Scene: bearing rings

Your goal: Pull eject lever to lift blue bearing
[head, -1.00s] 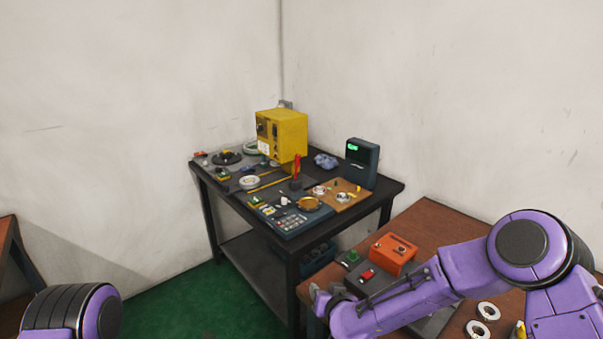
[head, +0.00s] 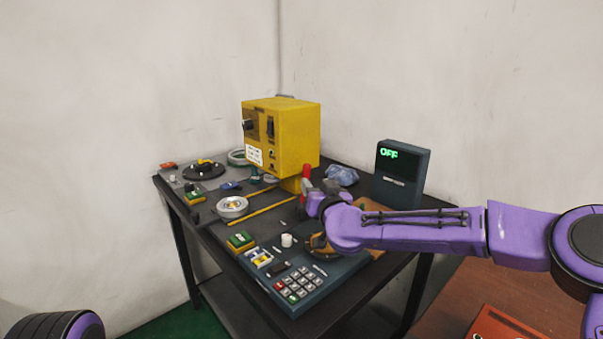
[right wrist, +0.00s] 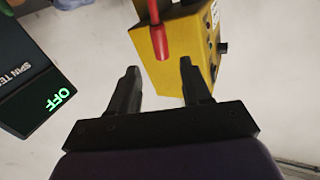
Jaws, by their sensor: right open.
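The red lever (head: 305,172) stands upright beside the yellow machine (head: 290,135). In the right wrist view the red lever (right wrist: 158,40) points down between the open fingers, just beyond their tips. My right gripper (right wrist: 159,68) is open and empty, and I see no contact with the lever. In the head view my right gripper (head: 311,191) is at the lever, partly hidden by its own wrist. I cannot make out a blue bearing; a pale ring (head: 232,206) lies left of the lever. My left gripper is out of view.
A dark display box (head: 402,175) reading OFF stands at the back right. A keypad panel (head: 300,284) lies at the front. A round black part (head: 204,170) and other small items sit at the left. A brown table (head: 455,310) is at the lower right.

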